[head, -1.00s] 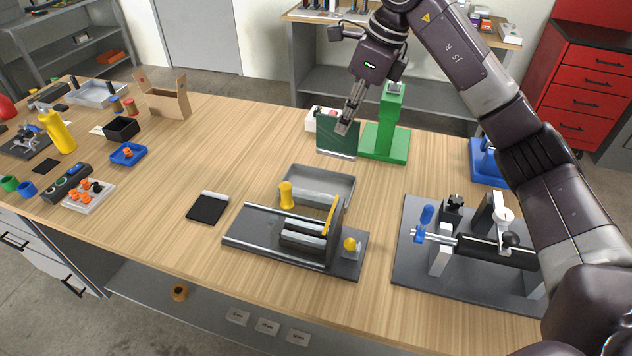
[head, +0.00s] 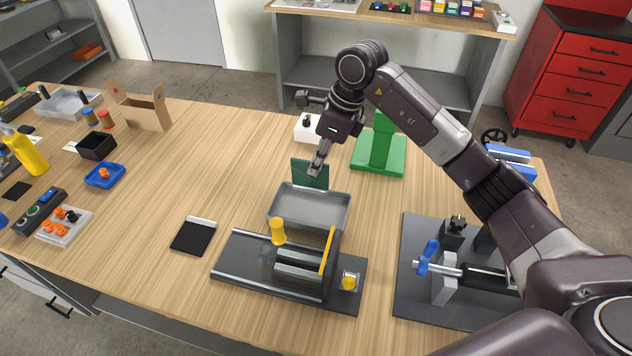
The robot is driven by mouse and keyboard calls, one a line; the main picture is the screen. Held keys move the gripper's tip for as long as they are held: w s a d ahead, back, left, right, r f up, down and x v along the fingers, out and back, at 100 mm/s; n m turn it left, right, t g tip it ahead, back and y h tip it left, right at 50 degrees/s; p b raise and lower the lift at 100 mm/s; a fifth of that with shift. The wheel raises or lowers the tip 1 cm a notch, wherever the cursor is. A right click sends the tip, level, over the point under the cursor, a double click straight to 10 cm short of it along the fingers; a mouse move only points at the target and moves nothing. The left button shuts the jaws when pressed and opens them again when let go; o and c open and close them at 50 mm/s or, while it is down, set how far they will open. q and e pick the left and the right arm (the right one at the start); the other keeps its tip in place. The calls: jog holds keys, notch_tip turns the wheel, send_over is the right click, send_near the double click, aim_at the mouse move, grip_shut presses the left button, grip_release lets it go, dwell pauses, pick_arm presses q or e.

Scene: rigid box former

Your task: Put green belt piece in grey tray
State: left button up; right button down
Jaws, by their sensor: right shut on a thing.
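The green belt piece (head: 311,174) is a dark green flat sheet, held upright at the far edge of the grey tray. My right gripper (head: 316,170) is shut on it by its upper edge. The lower edge of the piece is by the tray's back rim; I cannot tell if it touches. The grey tray (head: 284,221) is shallow and rectangular, looks empty, and lies behind the box former. My left gripper is not in view.
The box former (head: 245,265) with yellow handles stands just in front of the tray. A green stand (head: 378,162) and a white block (head: 306,130) stand behind. A black plate (head: 193,236) lies to the left. A dark fixture (head: 405,295) with a blue handle is at right.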

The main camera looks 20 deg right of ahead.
aim_at(316, 187)
notch_tip(316, 187, down, 4)
jog(key=shift+w+r+p, duration=0.1)
jog(key=shift+r+p, duration=0.15)
jog(key=shift+p, duration=0.05)
jog(key=shift+f, duration=0.25)
notch_tip(316, 187, down, 3)
jog(key=shift+f+p, duration=0.2)
jog(key=shift+p, duration=0.4)
jog(key=shift+f, duration=0.25)
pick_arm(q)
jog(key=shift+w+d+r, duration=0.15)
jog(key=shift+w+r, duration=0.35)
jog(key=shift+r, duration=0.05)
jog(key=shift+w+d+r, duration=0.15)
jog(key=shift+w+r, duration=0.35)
pick_arm(e)
jog(key=c, duration=2.6)
grip_release()
jog(key=shift+f, duration=0.2)
jog(key=o, duration=0.5)
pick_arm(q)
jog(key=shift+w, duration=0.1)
pick_arm(e)
jog(key=shift+r, duration=0.1)
